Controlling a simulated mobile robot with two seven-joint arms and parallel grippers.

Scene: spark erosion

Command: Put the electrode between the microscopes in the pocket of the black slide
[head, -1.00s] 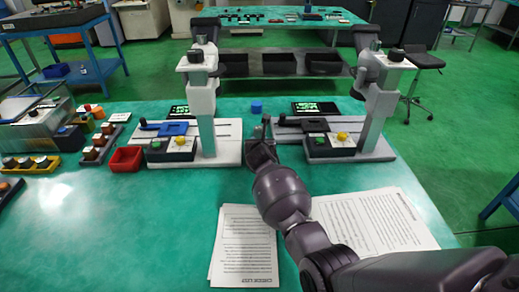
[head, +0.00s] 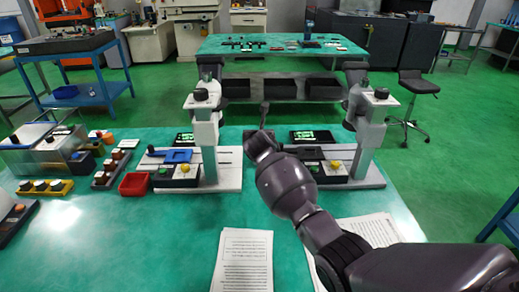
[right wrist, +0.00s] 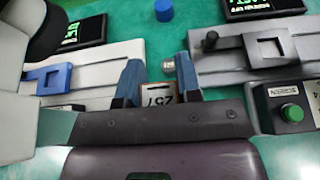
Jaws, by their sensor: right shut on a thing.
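My right gripper (right wrist: 154,88) is shut on a small block with a white label and copper-coloured edges (right wrist: 158,92), which looks like the electrode. In the head view my right gripper (head: 262,142) is over the gap between the two microscopes. The black slide (right wrist: 270,48), with its square pocket, lies to the right of the fingers in the right wrist view, apart from the held block. In the head view my arm partly hides this slide. The left microscope (head: 205,130) has a blue slide (right wrist: 48,78). My left gripper is out of view.
A blue cylinder (right wrist: 164,10) stands on the table beyond the fingers. Lit screens (head: 315,137) lie behind the bases. A red bin (head: 134,184) and trays of knobbed parts (head: 45,187) are at the left. Papers (head: 243,258) lie in front.

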